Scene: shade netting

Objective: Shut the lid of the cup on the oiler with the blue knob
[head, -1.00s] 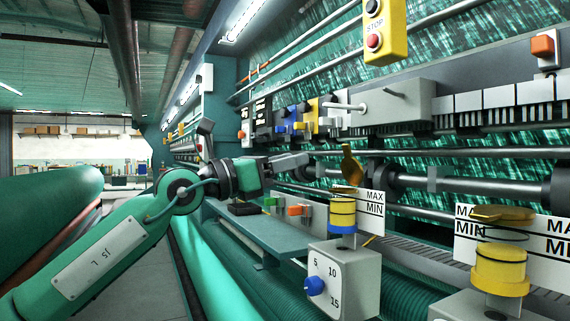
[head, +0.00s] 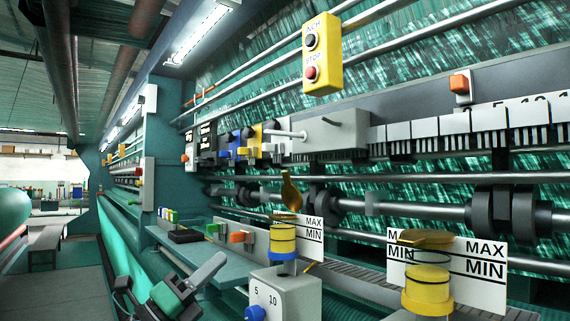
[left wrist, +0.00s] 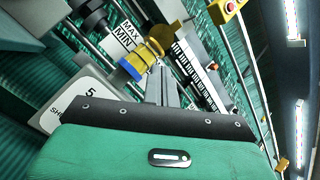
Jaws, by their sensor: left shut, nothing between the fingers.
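The oiler with the blue knob (head: 256,313) is a pale box (head: 290,294) with a yellow-banded cup (head: 282,241) on top. Its brass lid (head: 291,193) stands up on edge, open, above the cup. In the left wrist view the cup (left wrist: 134,64) and lid (left wrist: 160,42) lie just beyond the fingers. My left gripper (head: 218,262) is shut and empty, left of the cup and lower than the lid in the head view, apart from both. Its fingers show in the left wrist view (left wrist: 160,76). My right gripper is not in view.
A second oiler (head: 427,291) stands at right, its brass lid (head: 426,239) lying flat. White MAX/MIN plates (head: 312,236) stand behind the cups. A shelf (head: 200,255) with small coloured blocks is at left. Rollers and shafts (head: 400,205) run behind. A yellow stop box (head: 322,55) hangs above.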

